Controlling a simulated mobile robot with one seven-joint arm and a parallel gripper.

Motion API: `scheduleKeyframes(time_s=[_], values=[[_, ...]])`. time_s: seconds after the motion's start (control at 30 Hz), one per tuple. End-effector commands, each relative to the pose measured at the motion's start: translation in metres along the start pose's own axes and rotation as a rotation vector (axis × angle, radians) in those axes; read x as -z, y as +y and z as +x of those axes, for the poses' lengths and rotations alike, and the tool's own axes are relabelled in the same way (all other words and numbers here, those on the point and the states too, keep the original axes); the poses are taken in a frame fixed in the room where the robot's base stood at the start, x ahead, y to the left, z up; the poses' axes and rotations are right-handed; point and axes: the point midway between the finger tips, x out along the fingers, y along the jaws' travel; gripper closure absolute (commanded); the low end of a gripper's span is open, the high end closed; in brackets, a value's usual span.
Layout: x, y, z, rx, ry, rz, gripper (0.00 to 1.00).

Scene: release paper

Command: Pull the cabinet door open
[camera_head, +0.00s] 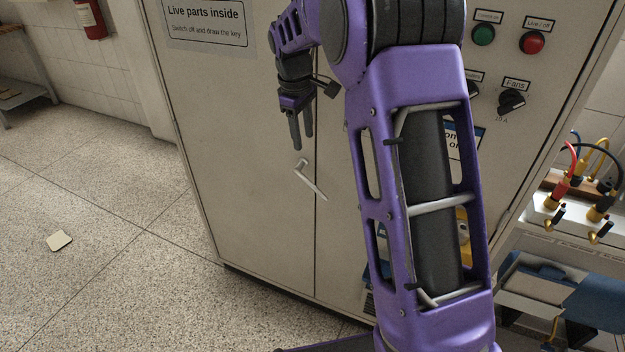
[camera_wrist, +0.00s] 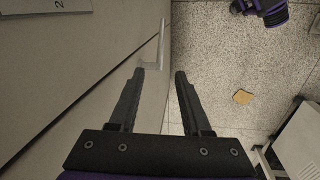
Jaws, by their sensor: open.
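The cabinet door (camera_head: 255,180) is a tall light-grey panel with a "Live parts inside" sign at its top. It looks shut, its edge flush along the vertical seam. Its lever handle (camera_head: 311,179) is a pale bar sticking out beside that seam. My gripper (camera_head: 302,145) points down just above the handle in the head view, its two dark fingers apart and empty. In the wrist view the handle (camera_wrist: 160,45) lies beyond the tip of the left finger, and my gripper (camera_wrist: 160,75) is open. No contact with the handle shows.
The cabinet's right half carries a green button (camera_head: 483,35), a red button (camera_head: 532,42) and knobs. A bench with cables (camera_head: 590,190) stands at the right. A fire extinguisher (camera_head: 90,18) hangs at the back left.

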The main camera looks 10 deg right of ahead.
Motion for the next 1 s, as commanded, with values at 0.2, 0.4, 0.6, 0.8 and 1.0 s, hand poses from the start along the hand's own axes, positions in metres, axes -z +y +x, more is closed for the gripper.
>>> scheduleKeyframes(time_s=[0.2,0.4,0.6,0.8,1.0], values=[[-0.003,-0.002,0.022,0.013,-0.010,-0.005,0.52],[-0.003,-0.002,0.063,0.012,-0.010,-0.003,0.52],[-0.003,-0.002,0.107,0.011,-0.009,-0.003,0.52],[-0.003,-0.003,0.146,0.011,-0.008,-0.003,0.52],[-0.003,-0.002,0.170,0.009,-0.006,-0.002,0.52]])
